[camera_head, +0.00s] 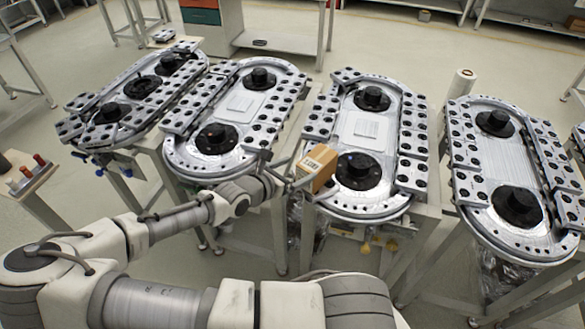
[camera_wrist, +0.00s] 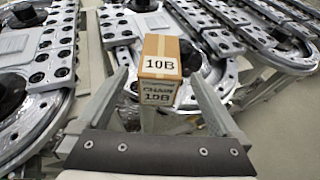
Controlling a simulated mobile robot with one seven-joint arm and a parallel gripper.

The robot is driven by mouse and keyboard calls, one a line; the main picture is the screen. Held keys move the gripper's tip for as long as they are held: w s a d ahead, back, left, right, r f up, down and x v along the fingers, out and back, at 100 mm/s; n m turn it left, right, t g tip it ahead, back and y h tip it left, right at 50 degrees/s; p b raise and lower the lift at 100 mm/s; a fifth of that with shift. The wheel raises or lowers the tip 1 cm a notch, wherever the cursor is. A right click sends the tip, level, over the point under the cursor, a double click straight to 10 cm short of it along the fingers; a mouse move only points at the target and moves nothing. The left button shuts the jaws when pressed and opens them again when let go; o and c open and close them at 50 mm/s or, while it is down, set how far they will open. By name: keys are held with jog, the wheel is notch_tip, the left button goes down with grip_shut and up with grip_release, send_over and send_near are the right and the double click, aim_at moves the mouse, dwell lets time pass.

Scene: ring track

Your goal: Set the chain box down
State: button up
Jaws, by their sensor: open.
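The chain box (camera_head: 318,167) is a small brown carton with white labels, at the left edge of the third ring track (camera_head: 370,207). In the wrist view the chain box (camera_wrist: 160,62) faces me, marked "10B" on top and "CHAIN 10B" on the front. My gripper (camera_wrist: 158,73) is open, with one finger on each side of the box and visible gaps between. My gripper also shows in the head view (camera_head: 293,178), just left of the box. The box's underside is hidden, so I cannot tell what it rests on.
Other ring tracks stand on both sides: the second (camera_head: 207,165), the far-left one (camera_head: 100,135) and the right one (camera_head: 480,215). They carry black round hubs. A side table (camera_head: 22,185) with red-topped items is at left. A white roll (camera_head: 462,83) stands behind.

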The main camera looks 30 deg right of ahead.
jog(key=shift+s+a+r+p, duration=0.2)
jog(key=shift+a+r+p, duration=0.05)
jog(key=shift+a+p, duration=0.35)
jog(key=s+a+r+m+g+y, duration=0.35)
jog(key=s+a+m+y, duration=0.35)
jog(key=m, duration=0.6)
jog(key=s+a+r+m+t+y, duration=0.1)
jog(key=s+a+r+m+y, duration=0.1)
jog(key=r, duration=0.6)
jog(key=s+a+r+m+t+y, duration=0.2)
jog(key=s+a+r+m, duration=0.1)
jog(key=r, duration=0.5)
jog(key=s+a+r+m+t+y, duration=0.2)
jog(key=s+a+r+m, duration=0.1)
jog(key=r, duration=0.5)
jog(key=shift+s+a+r+m, duration=0.3)
jog(key=shift+s+a, duration=0.2)
jog(key=shift+a, duration=0.3)
jog(key=shift+f, duration=0.1)
